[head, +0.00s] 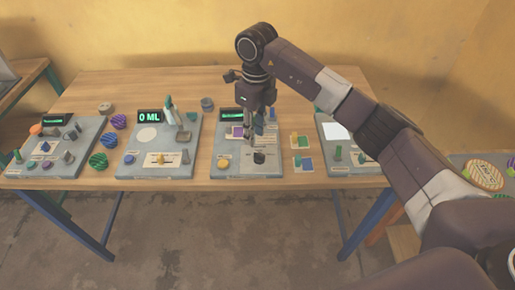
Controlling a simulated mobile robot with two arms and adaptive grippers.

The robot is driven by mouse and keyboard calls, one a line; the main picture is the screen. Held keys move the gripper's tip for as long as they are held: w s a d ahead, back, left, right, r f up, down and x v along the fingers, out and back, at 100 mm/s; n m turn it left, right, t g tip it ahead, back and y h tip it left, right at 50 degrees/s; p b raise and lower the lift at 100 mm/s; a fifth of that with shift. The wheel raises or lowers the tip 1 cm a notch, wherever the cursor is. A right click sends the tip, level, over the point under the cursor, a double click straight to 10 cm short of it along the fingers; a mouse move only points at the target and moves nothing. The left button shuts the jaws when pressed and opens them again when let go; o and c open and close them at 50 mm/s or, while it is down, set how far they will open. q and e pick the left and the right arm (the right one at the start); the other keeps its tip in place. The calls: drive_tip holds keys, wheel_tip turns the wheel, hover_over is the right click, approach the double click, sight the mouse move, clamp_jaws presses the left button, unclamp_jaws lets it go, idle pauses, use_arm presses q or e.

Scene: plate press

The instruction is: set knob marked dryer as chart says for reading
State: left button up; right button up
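My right gripper (263,146) points down over the third grey panel (228,170), its fingers just above a small black knob (259,157). I cannot tell whether they touch it or how far apart they are. The labels are too small to read, so I cannot tell which knob is marked dryer. My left gripper is not in view.
The second panel (130,170) shows "0 ML" on its display (150,117). Another panel (70,168) stands at the left and one (340,170) at the right, partly behind my arm. Striped balls (98,161) lie between panels. The wooden table's (200,90) back strip is mostly clear.

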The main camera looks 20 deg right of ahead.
sight(257, 152)
drive_tip(key=shift+d, duration=0.45)
wheel_tip(257, 152, down, 6)
drive_tip(key=shift+a+f+p, duration=0.1)
drive_tip(key=shift+p, duration=0.9)
drive_tip(key=shift+f, duration=0.7)
clamp_jaws()
